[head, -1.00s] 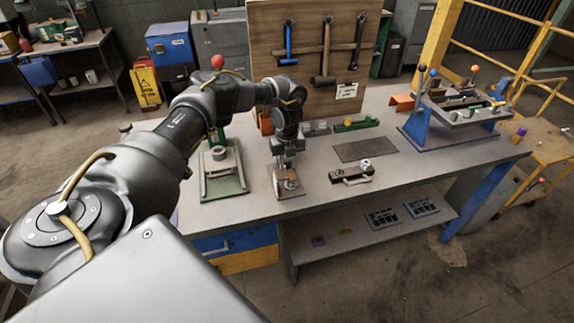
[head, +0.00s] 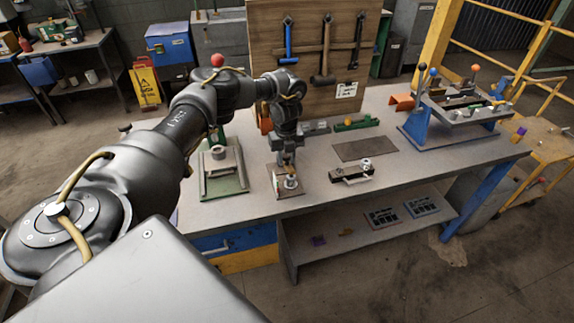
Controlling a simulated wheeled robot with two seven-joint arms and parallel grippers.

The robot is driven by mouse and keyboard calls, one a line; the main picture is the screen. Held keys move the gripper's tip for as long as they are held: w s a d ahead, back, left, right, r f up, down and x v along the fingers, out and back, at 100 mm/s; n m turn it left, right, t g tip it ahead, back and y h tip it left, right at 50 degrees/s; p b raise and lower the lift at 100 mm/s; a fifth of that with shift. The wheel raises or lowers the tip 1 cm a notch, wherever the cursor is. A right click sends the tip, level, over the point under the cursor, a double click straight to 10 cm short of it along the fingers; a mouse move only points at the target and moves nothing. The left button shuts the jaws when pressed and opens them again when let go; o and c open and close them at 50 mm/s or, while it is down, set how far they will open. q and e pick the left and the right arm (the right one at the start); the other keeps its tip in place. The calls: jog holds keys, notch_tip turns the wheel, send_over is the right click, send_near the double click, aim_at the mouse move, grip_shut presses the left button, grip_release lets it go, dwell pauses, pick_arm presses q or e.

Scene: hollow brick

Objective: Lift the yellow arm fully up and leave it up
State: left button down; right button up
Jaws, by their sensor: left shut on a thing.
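A small fixture with a flat brown base plate (head: 277,191) and a pale metal part (head: 291,182) stands near the front edge of the workbench. My left gripper (head: 287,167) comes down over it from above, with its fingers just over the metal part. It is shut on the fixture's arm, which is mostly hidden by the fingers, so its yellow colour and exact angle are not clear. My right gripper is not in view.
A green-based press (head: 226,184) stands close to the left. A dark clamp (head: 352,173) and a brown mat (head: 365,149) lie to the right. A tool board (head: 302,70) rises behind. A blue-legged fixture (head: 449,133) stands at the right end.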

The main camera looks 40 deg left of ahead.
pick_arm(q)
jog(key=shift+w+a+r, duration=0.2)
jog(key=shift+a+r, duration=0.1)
jog(key=shift+r, duration=0.05)
jog(key=shift+w+a, duration=0.1)
jog(key=shift+w+a+r+b, duration=0.25)
jog(key=shift+a+r+b, duration=0.1)
jog(key=shift+b, duration=0.2)
jog(key=shift+w+a+r, duration=0.1)
jog(key=shift+a+r, duration=0.1)
